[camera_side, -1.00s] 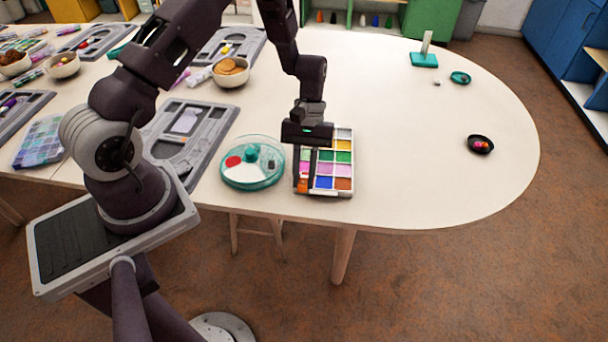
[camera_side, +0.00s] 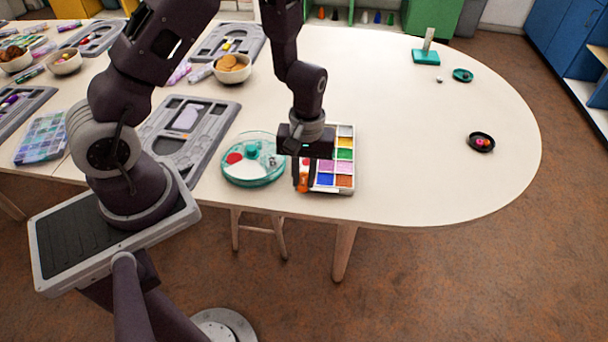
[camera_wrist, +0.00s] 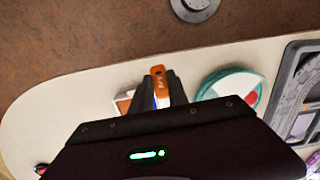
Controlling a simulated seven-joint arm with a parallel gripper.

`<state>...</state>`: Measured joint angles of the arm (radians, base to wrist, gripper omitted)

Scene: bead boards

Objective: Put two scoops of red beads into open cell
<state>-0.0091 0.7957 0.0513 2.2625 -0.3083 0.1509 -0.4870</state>
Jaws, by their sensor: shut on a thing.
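My gripper (camera_side: 303,184) is shut on a small orange tool (camera_side: 304,174), probably the scoop, at the left edge of the paint-box-like bead tray (camera_side: 345,167). Whether the tool touches the tray cannot be told. The tray has several coloured cells; my gripper hides its left part. In the wrist view the orange tool (camera_wrist: 159,80) stands up between the dark fingers; its far end is hidden. A round teal-rimmed container (camera_side: 253,180) stands just left of my gripper. It has a red patch (camera_side: 234,158), perhaps the red beads, beside a white area and a teal knob.
A grey moulded board (camera_side: 205,130) lies left of the round container, with a bowl of round tan items (camera_side: 232,69) behind it. A small black dish (camera_side: 481,142) and a teal stand (camera_side: 426,57) are at the right.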

